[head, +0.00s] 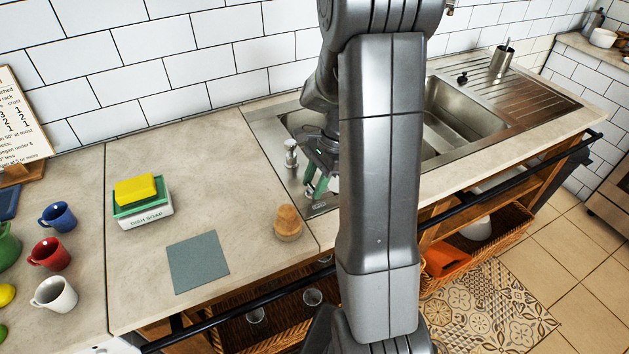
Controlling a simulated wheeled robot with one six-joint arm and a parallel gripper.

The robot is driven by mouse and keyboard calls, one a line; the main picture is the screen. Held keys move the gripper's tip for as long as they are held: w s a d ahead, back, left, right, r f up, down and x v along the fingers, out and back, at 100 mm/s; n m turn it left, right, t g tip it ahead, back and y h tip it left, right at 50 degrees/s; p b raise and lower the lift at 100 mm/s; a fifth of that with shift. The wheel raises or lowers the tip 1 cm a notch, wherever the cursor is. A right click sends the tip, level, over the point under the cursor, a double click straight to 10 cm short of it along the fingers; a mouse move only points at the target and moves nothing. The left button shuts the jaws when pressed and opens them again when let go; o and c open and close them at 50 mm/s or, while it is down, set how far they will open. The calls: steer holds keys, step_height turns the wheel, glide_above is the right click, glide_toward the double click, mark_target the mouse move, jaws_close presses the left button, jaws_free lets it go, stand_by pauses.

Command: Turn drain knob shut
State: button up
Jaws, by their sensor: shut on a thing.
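My gripper (317,187) points down at the sink's left front corner, left of my arm, with its green fingers closed at deck level. It is shut on what appears to be the drain knob, which the fingers hide; its turn angle cannot be told. A small marked plate (319,206) lies on the steel deck just in front of the fingertips. The steel sink (465,105) is set in the counter, and my arm covers its middle.
A metal pump-like fitting (291,153) stands close left of my gripper. A wooden brush (288,222) stands on the counter in front. A black stopper-like piece (462,78) and a steel cup (501,60) are at the sink's back right.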

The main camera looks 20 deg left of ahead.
steer(key=n+g+h+p, duration=0.1)
steer(key=n, duration=0.2)
steer(key=shift+a+r+n, duration=0.1)
steer(key=shift+n, duration=0.3)
steer(key=n+h+p, duration=0.1)
steer(key=n+h, duration=0.1)
steer(key=n, duration=0.2)
steer(key=shift+w+a+n, duration=0.1)
steer(key=shift+a+n, duration=0.05)
steer(key=shift+n, duration=0.15)
steer(key=n+h, duration=0.1)
steer(key=n, duration=0.3)
steer(key=shift+a+n+h+p, duration=0.1)
steer(key=shift+n+h+p, duration=0.2)
steer(key=shift+h, duration=0.1)
steer(key=shift+a+n+t+h, duration=0.1)
steer(key=shift+n+t+h, duration=0.3)
steer(key=shift+n, duration=0.7)
steer(key=shift+n+t+h, duration=0.3)
steer(key=shift+n+t, duration=0.1)
steer(key=shift+n, duration=0.7)
steer(key=o, duration=1)
steer(key=v, duration=1.3)
steer(key=shift+a+r, duration=0.15)
steer(key=shift+r, duration=0.1)
